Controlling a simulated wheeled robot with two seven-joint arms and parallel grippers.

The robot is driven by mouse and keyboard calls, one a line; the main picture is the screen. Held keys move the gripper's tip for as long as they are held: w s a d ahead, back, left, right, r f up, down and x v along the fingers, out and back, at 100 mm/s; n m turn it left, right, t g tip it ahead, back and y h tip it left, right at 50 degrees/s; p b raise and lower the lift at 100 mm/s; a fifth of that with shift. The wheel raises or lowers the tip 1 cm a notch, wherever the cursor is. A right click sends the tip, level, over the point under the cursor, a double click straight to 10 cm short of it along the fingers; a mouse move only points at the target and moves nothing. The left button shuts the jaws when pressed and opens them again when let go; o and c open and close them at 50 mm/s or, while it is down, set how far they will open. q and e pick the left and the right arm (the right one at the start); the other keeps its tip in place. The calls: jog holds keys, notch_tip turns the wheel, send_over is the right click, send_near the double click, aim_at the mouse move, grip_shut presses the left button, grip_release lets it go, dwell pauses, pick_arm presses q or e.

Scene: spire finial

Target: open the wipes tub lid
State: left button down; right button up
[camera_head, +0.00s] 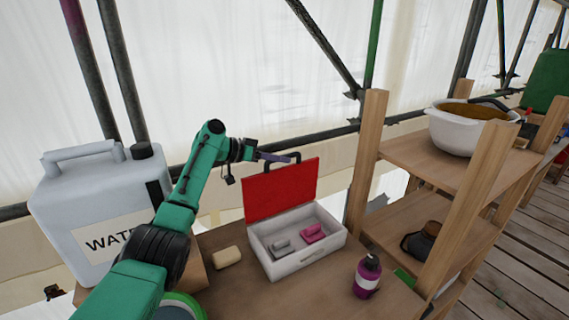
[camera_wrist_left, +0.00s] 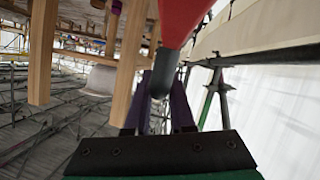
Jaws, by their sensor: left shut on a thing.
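The wipes tub (camera_head: 318,262) is a white box on the wooden table in the head view, with a grey and a pink item inside. Its red lid (camera_head: 282,188) stands raised, roughly upright, at the back of the box. A dark handle (camera_head: 295,156) is on the lid's top edge. My left gripper (camera_head: 276,157) is at that handle and shut on it. In the left wrist view the purple fingers of the left gripper (camera_wrist_left: 162,88) are on either side of the dark handle (camera_wrist_left: 164,72), with the red lid (camera_wrist_left: 182,18) beyond. My right gripper is not in view.
A large water jug (camera_head: 100,205) stands at the left. A tan block (camera_head: 227,257) lies left of the tub; a purple bottle (camera_head: 367,277) stands to its right. A wooden shelf (camera_head: 425,155) with a white pot (camera_head: 462,132) is at the right. Scaffold poles run behind.

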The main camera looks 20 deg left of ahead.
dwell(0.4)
pick_arm(q)
jog(key=c, duration=0.8)
grip_release()
jog(key=shift+o, duration=0.2)
jog(key=shift+w+a, duration=0.1)
notch_tip(320, 180, up, 9)
jog(key=shift+f+b, duration=0.1)
jog(key=shift+b, duration=0.3)
notch_tip(320, 180, up, 11)
jog(key=p, duration=0.8)
